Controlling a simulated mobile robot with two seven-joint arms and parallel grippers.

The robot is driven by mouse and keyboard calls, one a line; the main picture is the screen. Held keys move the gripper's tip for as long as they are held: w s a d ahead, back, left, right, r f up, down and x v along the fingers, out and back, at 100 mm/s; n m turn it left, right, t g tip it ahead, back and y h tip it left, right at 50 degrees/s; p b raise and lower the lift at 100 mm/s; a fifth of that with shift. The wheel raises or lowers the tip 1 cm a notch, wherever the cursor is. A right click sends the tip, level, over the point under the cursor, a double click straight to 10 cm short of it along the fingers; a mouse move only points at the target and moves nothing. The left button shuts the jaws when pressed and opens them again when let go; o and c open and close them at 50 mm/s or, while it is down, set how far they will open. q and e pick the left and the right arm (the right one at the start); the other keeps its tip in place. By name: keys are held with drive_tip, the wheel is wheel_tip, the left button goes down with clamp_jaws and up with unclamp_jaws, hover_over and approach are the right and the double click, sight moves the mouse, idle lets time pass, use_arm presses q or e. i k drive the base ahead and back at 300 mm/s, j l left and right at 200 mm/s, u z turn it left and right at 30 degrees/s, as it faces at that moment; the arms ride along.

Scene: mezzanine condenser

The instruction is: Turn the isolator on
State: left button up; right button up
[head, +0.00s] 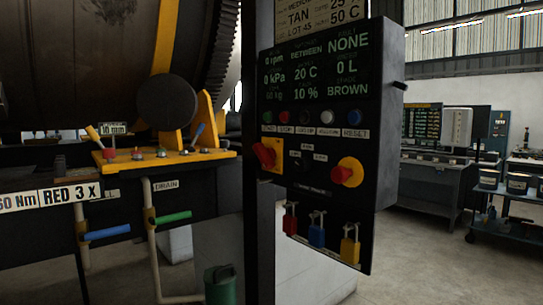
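A black control panel (325,115) hangs on a dark post in the middle of the head view. A red rotary handle (265,155) on a yellow square plate sits at its lower left and looks like the isolator. The handle appears tilted; I cannot read its on or off marks. A red mushroom button (341,174) on a round yellow plate is at the lower right. A small black selector (296,156) lies between them. Neither of my grippers is in view.
Red (290,219), blue (317,231) and yellow (349,247) padlocks hang below the panel. Left are a yellow lever shelf (170,158), pipes with blue (106,232) and green (174,217) handles, and a large drum (70,60). A green bin (219,287) stands low.

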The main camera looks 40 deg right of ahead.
sight(267, 157)
drive_tip(key=i+l+z, duration=0.1)
drive_tip(key=z, duration=0.65)
drive_tip(key=i+z, duration=0.15)
drive_tip(key=z, duration=0.2)
